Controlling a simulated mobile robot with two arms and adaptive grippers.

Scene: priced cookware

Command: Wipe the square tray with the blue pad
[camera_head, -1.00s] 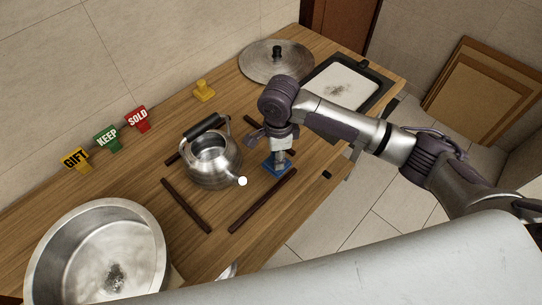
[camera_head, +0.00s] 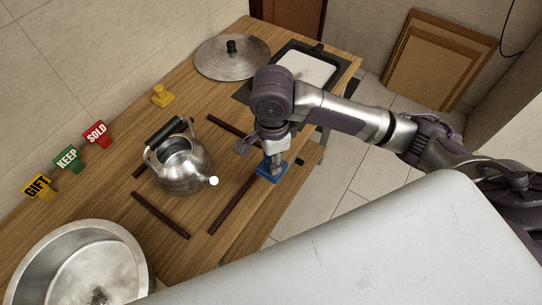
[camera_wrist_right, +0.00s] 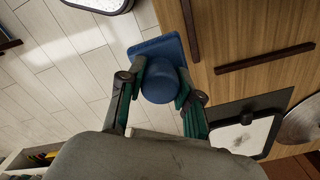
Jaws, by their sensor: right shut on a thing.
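The blue pad (camera_head: 272,172) is a flat square with a round blue knob, seen also in the wrist view (camera_wrist_right: 152,46). My right gripper (camera_head: 271,157) is shut on the knob (camera_wrist_right: 160,83), near the table's front edge; its height above the wood is unclear. The square tray (camera_head: 313,67) has a dark rim and a whitish inside, at the far right end of the table. My arm hides its lower left part in the head view. In the wrist view the tray (camera_wrist_right: 237,137) shows a dark smudge, apart from the pad. My left gripper is out of view.
A kettle (camera_head: 182,168) stands among several dark bars (camera_head: 160,214). A round lid (camera_head: 232,62) lies beside the tray. Bare wood lies behind the kettle.

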